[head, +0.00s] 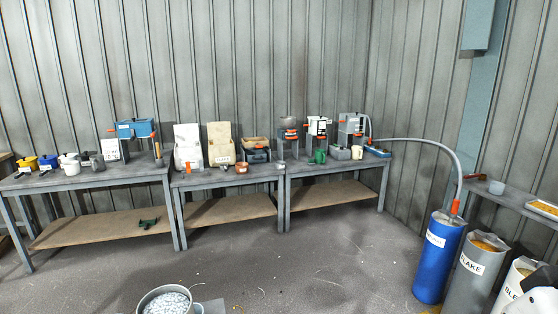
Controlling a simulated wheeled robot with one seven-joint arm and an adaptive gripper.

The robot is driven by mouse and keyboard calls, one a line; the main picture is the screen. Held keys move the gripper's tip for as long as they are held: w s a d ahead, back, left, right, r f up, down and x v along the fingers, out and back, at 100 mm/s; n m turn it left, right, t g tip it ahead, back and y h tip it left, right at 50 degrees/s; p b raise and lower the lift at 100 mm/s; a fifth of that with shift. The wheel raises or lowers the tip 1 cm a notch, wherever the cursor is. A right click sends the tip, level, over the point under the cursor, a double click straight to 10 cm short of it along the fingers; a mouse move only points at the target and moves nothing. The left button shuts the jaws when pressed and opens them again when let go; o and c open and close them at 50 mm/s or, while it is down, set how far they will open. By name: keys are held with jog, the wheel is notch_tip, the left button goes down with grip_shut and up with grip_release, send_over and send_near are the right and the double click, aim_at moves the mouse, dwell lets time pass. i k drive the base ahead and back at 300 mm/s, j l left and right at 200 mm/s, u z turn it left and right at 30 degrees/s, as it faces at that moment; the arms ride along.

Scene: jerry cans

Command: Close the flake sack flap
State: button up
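A tan sack (221,151) stands on the middle workbench, with its back panel or flap (219,131) raised upright. Its front carries a small label that is too small to read surely. A similar white sack (188,155) stands just left of it, also with its back panel up. A grey drum (472,275) with a label reading FLAKE stands on the floor at the right, open and holding yellowish stuff. My gripper is not in view; a white and black piece at the lower right corner may be part of my arm.
A blue drum (436,262) with a hose stands left of the grey drum. Cups, pots and machines crowd the workbenches (233,179). A bucket of pale pellets (166,301) sits on the floor in front. The floor before the benches is mostly clear.

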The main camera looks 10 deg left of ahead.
aim_at(217, 130)
jog(key=i+l+z, duration=0.15)
jog(key=i+l, duration=0.6)
jog(key=i+l+u, duration=0.1)
jog(key=i, duration=0.35)
jog(key=i+l+u, duration=0.15)
jog(key=i, duration=0.35)
jog(key=i+l+u, duration=0.1)
jog(key=i, duration=0.35)
jog(key=i+l+u, duration=0.15)
jog(key=i, duration=0.3)
jog(key=i+j+u, duration=0.1)
jog(key=i+u, duration=0.25)
jog(key=i, duration=0.25)
jog(key=i+l+u, duration=0.1)
jog(key=i+u, duration=0.25)
jog(key=i, duration=0.25)
jog(key=i+l+u, duration=0.35)
jog(key=i, duration=0.25)
jog(key=i+u, duration=0.5)
jog(key=i, duration=0.4)
